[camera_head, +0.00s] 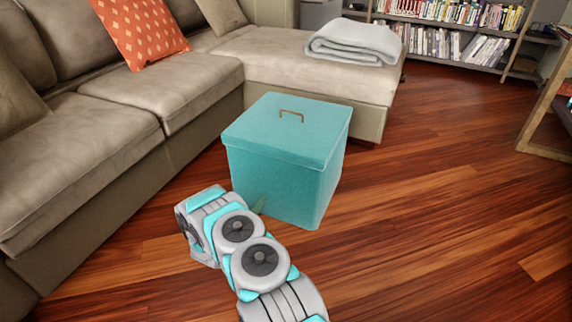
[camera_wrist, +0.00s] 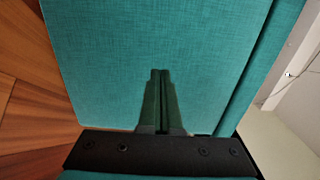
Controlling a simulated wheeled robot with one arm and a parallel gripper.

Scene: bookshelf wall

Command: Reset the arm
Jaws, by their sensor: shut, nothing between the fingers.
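My gripper (camera_wrist: 160,75) is shut and empty in the wrist view. Its two dark fingers lie side by side, with the teal fabric side of a box (camera_wrist: 105,50) filling the view behind them. In the head view my arm reaches up from the bottom, left of centre, and ends near the lower left front of the teal box (camera_head: 270,180). Most of the gripper is hidden there behind the wrist; a small greenish finger part shows against the box. I cannot tell whether the fingertips touch the box. The box's lid (camera_head: 290,130) is on, with a small brown handle (camera_head: 291,114).
A beige sectional sofa (camera_head: 110,125) runs along the left and behind the box. An orange cushion (camera_head: 140,28) and a folded grey blanket (camera_head: 354,42) lie on it. A bookshelf (camera_head: 440,62) stands at the back. The wooden floor (camera_head: 440,200) on the right is clear.

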